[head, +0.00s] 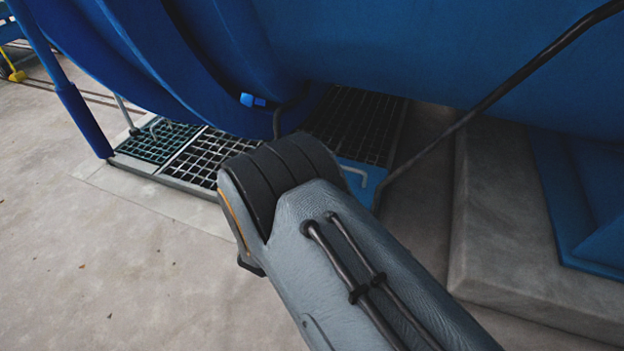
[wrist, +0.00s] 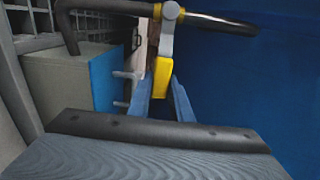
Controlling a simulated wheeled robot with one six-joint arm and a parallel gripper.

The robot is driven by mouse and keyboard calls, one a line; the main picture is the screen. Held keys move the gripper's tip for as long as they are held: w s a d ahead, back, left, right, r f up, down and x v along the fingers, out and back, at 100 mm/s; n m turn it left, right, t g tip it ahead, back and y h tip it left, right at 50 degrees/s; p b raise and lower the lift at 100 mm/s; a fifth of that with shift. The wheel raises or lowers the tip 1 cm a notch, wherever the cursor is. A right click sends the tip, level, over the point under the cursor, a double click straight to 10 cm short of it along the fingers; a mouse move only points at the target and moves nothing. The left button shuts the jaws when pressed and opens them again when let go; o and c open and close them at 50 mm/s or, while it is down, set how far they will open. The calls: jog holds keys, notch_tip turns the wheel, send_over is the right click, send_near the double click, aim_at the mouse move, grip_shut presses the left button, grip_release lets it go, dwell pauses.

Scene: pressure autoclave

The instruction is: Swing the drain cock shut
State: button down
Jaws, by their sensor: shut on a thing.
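The drain cock (wrist: 169,12) sits on a dark pipe at the top of the wrist view. Its grey stem runs down to a yellow handle (wrist: 163,70), which hangs roughly downward below the pipe. My gripper (wrist: 162,82) has its two blue fingers on either side of the handle's lower end and is shut on it. In the head view my grey arm covers the gripper, and the cock and handle do not show there.
The blue vessel (head: 400,45) hangs over the work area. A dark pipe (head: 490,98) slants down at right beside a concrete plinth (head: 520,220). Floor gratings (head: 205,155) lie beneath the vessel. Bare concrete floor (head: 90,260) is clear at left.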

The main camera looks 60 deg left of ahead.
jog(key=shift+s+f, duration=0.15)
jog(key=shift+s, duration=0.05)
jog(key=c, duration=1.6)
grip_release()
jog(key=shift+s, duration=0.1)
jog(key=shift+p+v, duration=1.4)
jog(key=shift+v, duration=2.35)
